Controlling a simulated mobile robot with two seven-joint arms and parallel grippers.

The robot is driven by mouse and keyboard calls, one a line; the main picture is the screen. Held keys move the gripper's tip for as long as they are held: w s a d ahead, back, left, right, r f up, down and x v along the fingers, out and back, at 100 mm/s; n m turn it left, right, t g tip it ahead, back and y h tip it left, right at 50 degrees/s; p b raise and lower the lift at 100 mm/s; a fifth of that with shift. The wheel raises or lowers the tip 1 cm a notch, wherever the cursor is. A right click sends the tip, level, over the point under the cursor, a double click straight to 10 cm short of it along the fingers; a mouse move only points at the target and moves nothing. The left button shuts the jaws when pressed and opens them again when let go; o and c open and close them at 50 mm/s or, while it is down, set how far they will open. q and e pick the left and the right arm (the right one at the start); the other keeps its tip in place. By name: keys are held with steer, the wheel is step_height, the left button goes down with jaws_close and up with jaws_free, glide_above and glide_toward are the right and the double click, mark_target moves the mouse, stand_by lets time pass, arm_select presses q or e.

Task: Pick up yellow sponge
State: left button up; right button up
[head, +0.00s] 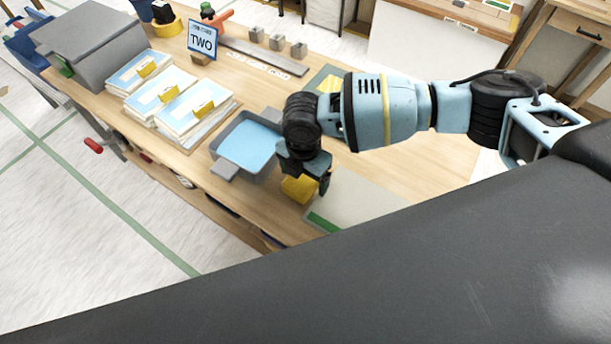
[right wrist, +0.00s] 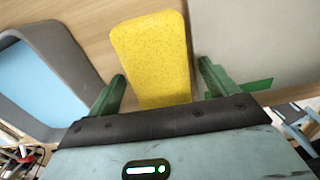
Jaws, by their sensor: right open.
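The yellow sponge (head: 299,188) lies on the wooden table near its front edge in the head view, partly covered by my right gripper (head: 307,182). In the right wrist view the sponge (right wrist: 155,58) sits between the two green fingers of my right gripper (right wrist: 160,85). The fingers are open, with a gap on each side of the sponge. The sponge's near end is hidden behind the gripper body. My left gripper is not in view.
A grey tray with a blue inside (head: 247,147) stands just left of the sponge. A pale board with a green strip (head: 360,208) lies to the right.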

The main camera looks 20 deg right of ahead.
steer(key=shift+c, duration=0.3)
steer(key=c, duration=1)
steer(key=shift+r, duration=0.2)
